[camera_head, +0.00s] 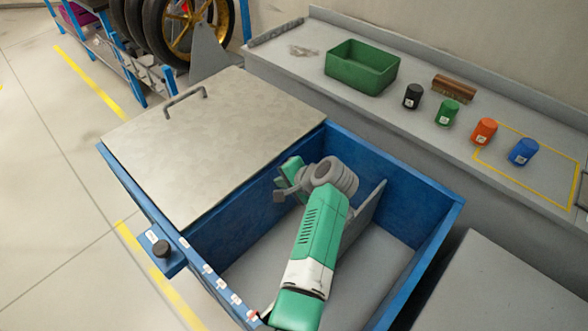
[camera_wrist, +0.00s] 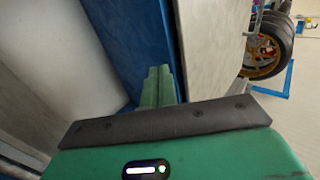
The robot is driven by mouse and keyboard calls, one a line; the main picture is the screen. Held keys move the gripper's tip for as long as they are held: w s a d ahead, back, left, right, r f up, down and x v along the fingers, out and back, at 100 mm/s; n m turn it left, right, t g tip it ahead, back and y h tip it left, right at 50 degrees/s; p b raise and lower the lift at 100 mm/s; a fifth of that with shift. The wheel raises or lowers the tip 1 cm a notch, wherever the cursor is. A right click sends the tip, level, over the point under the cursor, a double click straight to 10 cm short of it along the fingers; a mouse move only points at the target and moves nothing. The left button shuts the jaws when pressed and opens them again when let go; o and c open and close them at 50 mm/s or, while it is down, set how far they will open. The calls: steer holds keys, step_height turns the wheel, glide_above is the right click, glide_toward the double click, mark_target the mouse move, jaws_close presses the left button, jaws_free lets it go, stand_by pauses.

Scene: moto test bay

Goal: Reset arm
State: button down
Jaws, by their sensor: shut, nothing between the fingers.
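My arm reaches over the open part of a blue bin (camera_head: 424,179). My gripper (camera_head: 280,188) is at the bin's left inner side, near the edge of a pale lid (camera_head: 215,135) with a grey handle (camera_head: 186,95). Its fingertips are hard to make out in the head view. In the wrist view my gripper (camera_wrist: 157,82) shows two green fingers side by side, shut, with nothing between them. They point towards a blue wall (camera_wrist: 130,40).
Wheels (camera_head: 190,30) stand at the back. A black knob (camera_head: 161,249) is on the bin's left side.

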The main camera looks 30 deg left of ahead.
steer(key=w+p+v, duration=0.1)
steer(key=p+v, duration=0.1)
steer(key=v, duration=0.4)
steer(key=shift+s+a+r, duration=0.2)
steer(key=shift+s+r, duration=0.15)
steer(key=shift+s, duration=0.15)
steer(key=w+d+r+n+t+h, duration=0.1)
steer(key=d+r+t, duration=0.35)
steer(key=r, duration=0.45)
steer(key=d+r+t+h, duration=0.2)
steer(key=d+r+t, duration=0.25)
steer(key=r, duration=0.45)
steer(key=w+d+r+n+t+h, duration=0.1)
steer(key=d+r+t, duration=0.4)
steer(key=r, duration=0.4)
steer(key=s+d+r+t+h, duration=0.3)
steer(key=s+d+r+t, duration=0.15)
steer(key=s+r, duration=0.65)
steer(key=s+d+r+t+h, duration=0.2)
steer(key=s+d+r+t, duration=0.3)
steer(key=s+r, duration=0.55)
step_height(320, 180, up, 39)
steer(key=d+p, duration=0.1)
steer(key=p, duration=3.6)
steer(key=shift+s+f+p, duration=0.2)
steer(key=shift+f+p, duration=0.05)
steer(key=shift+p, duration=0.05)
